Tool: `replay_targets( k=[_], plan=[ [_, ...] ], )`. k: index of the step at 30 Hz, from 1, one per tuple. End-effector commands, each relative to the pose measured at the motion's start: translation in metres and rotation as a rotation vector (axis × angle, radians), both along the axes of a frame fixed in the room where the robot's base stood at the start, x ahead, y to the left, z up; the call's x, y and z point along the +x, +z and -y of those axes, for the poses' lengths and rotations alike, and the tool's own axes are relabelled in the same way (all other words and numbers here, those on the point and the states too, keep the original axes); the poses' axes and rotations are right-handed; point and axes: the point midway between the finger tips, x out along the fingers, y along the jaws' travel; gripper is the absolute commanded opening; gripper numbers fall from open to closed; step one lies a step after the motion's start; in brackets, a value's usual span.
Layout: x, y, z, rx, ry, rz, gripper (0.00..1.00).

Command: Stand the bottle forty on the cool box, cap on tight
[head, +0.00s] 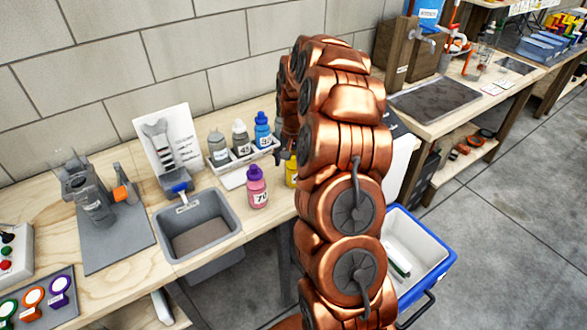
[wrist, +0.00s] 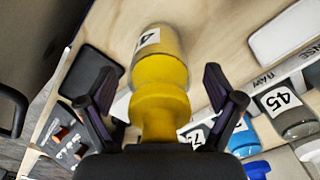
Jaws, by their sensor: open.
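A yellow bottle (wrist: 160,62) lies between the two fingers of my gripper (wrist: 160,88) in the wrist view. Its label shows a 4, and the rest of the number is turned away. The yellow neck end is nearest my palm. The fingers are spread, with gaps on both sides of the bottle. In the head view only a yellow sliver of it (head: 291,171) shows on the bench, beside my copper arm, which hides most of it and of my gripper. The blue cool box (head: 432,283) with a white inside stands low at the right, partly behind my arm.
A pink bottle (head: 257,190) with a purple cap and label 70 stands left of the yellow one. A white rack (head: 233,178) behind holds several bottles, including 45 (wrist: 288,108). A grey basin (head: 232,225) is sunk into the bench (head: 125,278).

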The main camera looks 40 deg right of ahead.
Motion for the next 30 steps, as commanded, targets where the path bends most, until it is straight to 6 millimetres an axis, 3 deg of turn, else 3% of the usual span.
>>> replay_targets(
  k=[5,27,30],
  plan=[
    [0.0000,-0.0001,0.0001,0.000,0.000,0.000,0.91],
    [-0.0001,0.0001,-0.0001,0.000,0.000,0.000,0.14],
    [-0.0001,0.0004,-0.0001,0.000,0.000,0.000,0.07]
  ],
)
